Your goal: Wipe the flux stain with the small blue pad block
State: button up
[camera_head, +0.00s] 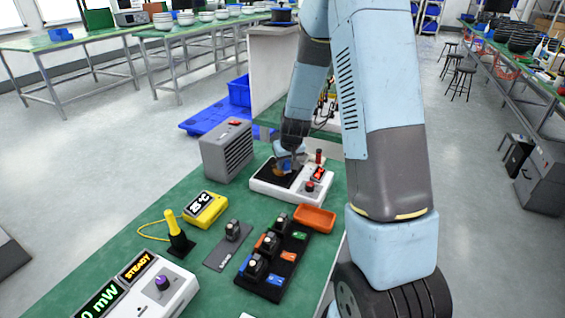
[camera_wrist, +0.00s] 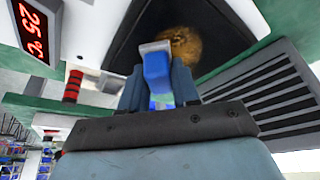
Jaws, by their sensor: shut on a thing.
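My gripper (camera_wrist: 158,85) is shut on the small blue pad block (camera_wrist: 157,65), which shows between the two dark fingers in the wrist view. The flux stain (camera_wrist: 184,46) is a round brown patch on a black plate (camera_wrist: 215,25), right beside the block's end. I cannot tell whether the block touches the plate. In the head view my gripper (camera_head: 290,160) is low over the white unit (camera_head: 292,197) that bears the black plate (camera_head: 268,177). My gripper hides part of the plate there, and the block is hard to make out.
A grey finned box (camera_head: 227,148) stands left of the white unit. The unit carries a red display (camera_head: 318,173) and a red knob. In front are an orange tray (camera_head: 315,218), a black rack (camera_head: 272,262) with several modules, and a yellow meter (camera_head: 205,209).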

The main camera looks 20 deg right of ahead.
jog(key=shift+s+d, duration=0.6)
jog(key=shift+d, duration=0.1)
notch_tip(320, 180, up, 2)
jog(key=shift+w+d+r, duration=0.1)
jog(key=shift+r, duration=2.8)
